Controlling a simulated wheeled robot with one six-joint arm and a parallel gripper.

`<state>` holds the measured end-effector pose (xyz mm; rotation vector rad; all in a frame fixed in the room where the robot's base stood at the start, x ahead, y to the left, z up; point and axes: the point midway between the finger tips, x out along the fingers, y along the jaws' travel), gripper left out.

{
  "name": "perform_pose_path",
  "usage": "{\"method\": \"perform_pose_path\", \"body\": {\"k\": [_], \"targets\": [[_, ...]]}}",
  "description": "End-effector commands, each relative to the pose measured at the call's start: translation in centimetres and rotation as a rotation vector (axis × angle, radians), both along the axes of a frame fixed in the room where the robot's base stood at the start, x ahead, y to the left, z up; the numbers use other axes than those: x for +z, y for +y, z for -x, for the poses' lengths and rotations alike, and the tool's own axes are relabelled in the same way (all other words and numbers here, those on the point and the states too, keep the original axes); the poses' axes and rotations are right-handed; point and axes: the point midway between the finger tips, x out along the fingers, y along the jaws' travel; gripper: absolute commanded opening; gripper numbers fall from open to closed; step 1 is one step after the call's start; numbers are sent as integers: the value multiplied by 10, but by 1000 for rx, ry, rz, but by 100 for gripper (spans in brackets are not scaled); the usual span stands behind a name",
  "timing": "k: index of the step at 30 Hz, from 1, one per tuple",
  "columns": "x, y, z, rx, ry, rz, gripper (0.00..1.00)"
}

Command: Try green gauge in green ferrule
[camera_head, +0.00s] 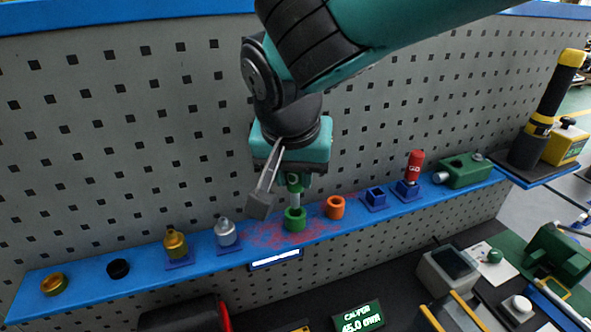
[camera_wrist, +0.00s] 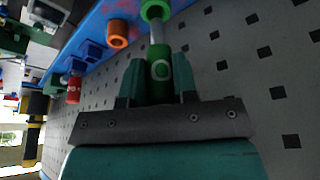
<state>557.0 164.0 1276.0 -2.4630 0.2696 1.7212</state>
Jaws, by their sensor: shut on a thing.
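The green gauge (camera_head: 294,181) has a green handle and a plain metal pin (camera_head: 296,199). My gripper (camera_wrist: 160,70) is shut on its handle, which shows between the two fingers in the wrist view (camera_wrist: 160,86). The gauge points down, roughly upright. The green ferrule (camera_head: 294,220) is a short ring on the blue shelf, directly below the gauge; it also shows at the top of the wrist view (camera_wrist: 155,9). The pin's lower end meets the ferrule's top opening in the picture. I cannot tell whether the tip is inside it or just above.
An orange ferrule (camera_head: 335,208) stands close right of the green one on the blue shelf (camera_head: 215,257). An empty blue socket (camera_head: 375,199) and a red gauge (camera_head: 414,168) stand farther right. Silver (camera_head: 226,235) and brass (camera_head: 175,243) pieces stand left. A perforated grey wall (camera_head: 120,130) rises behind.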

Motion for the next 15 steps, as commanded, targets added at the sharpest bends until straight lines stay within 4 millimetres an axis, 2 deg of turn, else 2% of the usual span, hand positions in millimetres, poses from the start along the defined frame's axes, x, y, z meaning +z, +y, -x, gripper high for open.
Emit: {"method": "perform_pose_path", "body": {"k": [15], "targets": [[-7,0,0,0,0,0,0]]}}
